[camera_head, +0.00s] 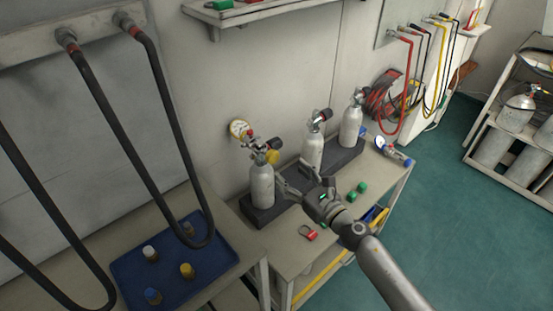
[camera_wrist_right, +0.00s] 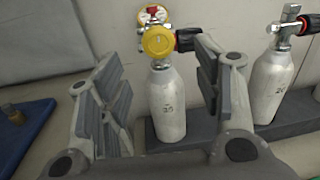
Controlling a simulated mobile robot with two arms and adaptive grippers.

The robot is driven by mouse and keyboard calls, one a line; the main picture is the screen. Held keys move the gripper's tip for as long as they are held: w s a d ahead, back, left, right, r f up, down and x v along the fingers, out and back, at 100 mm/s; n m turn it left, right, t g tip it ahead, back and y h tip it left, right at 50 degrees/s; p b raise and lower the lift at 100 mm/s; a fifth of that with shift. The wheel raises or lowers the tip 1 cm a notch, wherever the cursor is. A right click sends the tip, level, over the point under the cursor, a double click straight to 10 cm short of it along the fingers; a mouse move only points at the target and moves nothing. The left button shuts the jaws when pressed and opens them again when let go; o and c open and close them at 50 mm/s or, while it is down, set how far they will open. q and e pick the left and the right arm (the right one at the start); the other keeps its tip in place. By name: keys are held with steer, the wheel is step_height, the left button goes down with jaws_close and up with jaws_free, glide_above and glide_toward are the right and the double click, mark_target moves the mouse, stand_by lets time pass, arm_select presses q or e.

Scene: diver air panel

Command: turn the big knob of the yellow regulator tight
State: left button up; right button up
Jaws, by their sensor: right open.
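The yellow regulator (camera_wrist_right: 158,42) sits on top of the leftmost silver cylinder. Its big yellow knob faces my right wrist camera, with a black knob (camera_wrist_right: 188,39) to its right and a round gauge (camera_wrist_right: 153,15) above. In the head view the yellow regulator (camera_head: 271,157) tops the nearest cylinder (camera_head: 262,187), beside a gauge (camera_head: 240,129). My right gripper (camera_head: 296,186) is open and empty, in front of that cylinder. In the right wrist view its fingers (camera_wrist_right: 160,85) stand apart on either side of the cylinder and knob, not touching the knob. My left gripper is not in view.
Two more cylinders (camera_head: 312,149) (camera_head: 350,126) stand in the same dark rack. Red and green items (camera_head: 308,232) (camera_head: 362,187) lie on the bench. A blue tray (camera_head: 215,262) with small fittings lies left, below hanging black hoses (camera_head: 105,132). A cylinder cart (camera_head: 480,152) stands far right.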

mark_target(275, 160)
steer(key=x, duration=0.6)
steer(key=shift+a, duration=0.25)
steer(key=shift+x, duration=0.9)
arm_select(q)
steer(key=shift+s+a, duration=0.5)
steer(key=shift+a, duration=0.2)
arm_select(e)
steer(key=shift+d, duration=0.1)
steer(key=c, duration=1)
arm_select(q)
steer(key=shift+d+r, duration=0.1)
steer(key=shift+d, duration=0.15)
